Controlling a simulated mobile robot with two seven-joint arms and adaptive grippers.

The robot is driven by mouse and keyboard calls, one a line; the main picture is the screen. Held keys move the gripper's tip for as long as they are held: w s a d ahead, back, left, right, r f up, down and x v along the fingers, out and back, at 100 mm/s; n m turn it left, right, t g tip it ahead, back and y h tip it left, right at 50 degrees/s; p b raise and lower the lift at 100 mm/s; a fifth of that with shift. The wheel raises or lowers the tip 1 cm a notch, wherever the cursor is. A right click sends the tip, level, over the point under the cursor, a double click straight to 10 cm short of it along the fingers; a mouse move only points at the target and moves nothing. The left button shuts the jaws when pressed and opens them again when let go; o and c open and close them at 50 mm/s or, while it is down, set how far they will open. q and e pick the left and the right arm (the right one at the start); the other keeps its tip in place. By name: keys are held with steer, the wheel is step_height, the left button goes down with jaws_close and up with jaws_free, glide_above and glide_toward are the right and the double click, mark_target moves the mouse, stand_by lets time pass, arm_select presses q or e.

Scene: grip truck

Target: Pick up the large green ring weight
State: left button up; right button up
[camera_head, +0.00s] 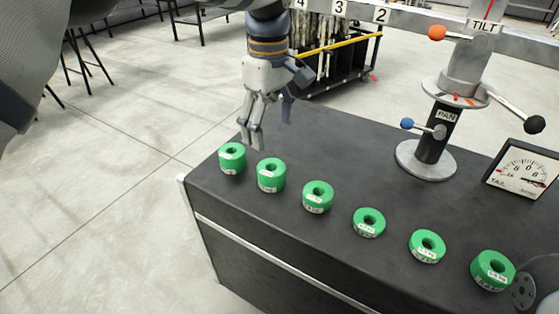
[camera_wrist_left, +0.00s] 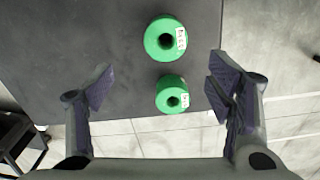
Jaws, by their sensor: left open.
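Several green ring weights with white labels stand in a slanting row on a dark table (camera_head: 330,150). They include the far-left one (camera_head: 232,158), the second one (camera_head: 271,175) and the far-right one (camera_head: 492,270). I cannot tell for sure which is the large one. My left gripper (camera_head: 268,130) is open and empty, above the far-left end of the row. In the left wrist view, a wider-looking weight (camera_wrist_left: 165,38) and a smaller-looking one (camera_wrist_left: 172,95) lie between the lines of the open fingers (camera_wrist_left: 160,90), apart from them. My right gripper does not show.
A pan-tilt stand (camera_head: 436,140) with coloured knobs rises from the table's back right, beside a dial gauge (camera_head: 525,172). A dark rack (camera_head: 335,65) stands on the floor behind the table.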

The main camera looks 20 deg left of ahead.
arm_select(q)
glide_above(272, 169)
steer(key=s, duration=0.1)
step_height(272, 169, down, 5)
steer(key=shift+s+f, duration=0.1)
steer(key=shift+f, duration=0.1)
step_height(272, 169, down, 6)
steer(key=shift+d+r+b, duration=0.1)
steer(key=shift+d+b, duration=0.05)
steer(key=shift+b, duration=0.15)
steer(key=c, duration=1.4)
steer(key=shift+r, duration=0.1)
steer(key=shift+c, duration=0.6)
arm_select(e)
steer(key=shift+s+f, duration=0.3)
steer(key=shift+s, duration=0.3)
arm_select(q)
steer(key=shift+r, duration=0.15)
